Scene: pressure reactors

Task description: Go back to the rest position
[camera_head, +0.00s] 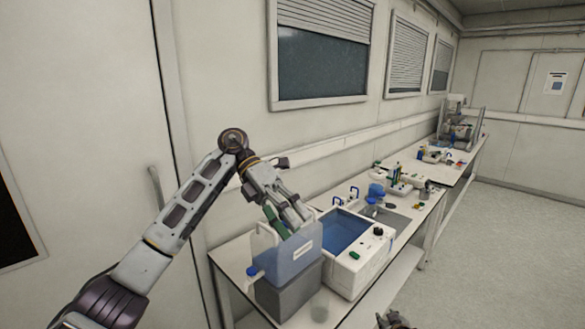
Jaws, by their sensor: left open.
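My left gripper (296,213) reaches in from the left and points down at the top of a translucent canister (293,257). Its fingers are open and overlap the canister's top edge in the picture; I cannot tell whether they touch it. A green part (273,222) shows beside the fingers, and I cannot tell whether it belongs to the canister. The canister has a blue cap low on its left side and stands on a grey block (287,292). Only a dark tip of my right gripper (393,320) shows at the bottom edge, so its jaws are not readable.
A white water bath (357,262) with a blue basin stands right of the canister on the long bench (236,259). A clear beaker (319,305) is near the front. Several lab items fill the bench farther back. The wall is close on the left; the floor (500,240) is clear on the right.

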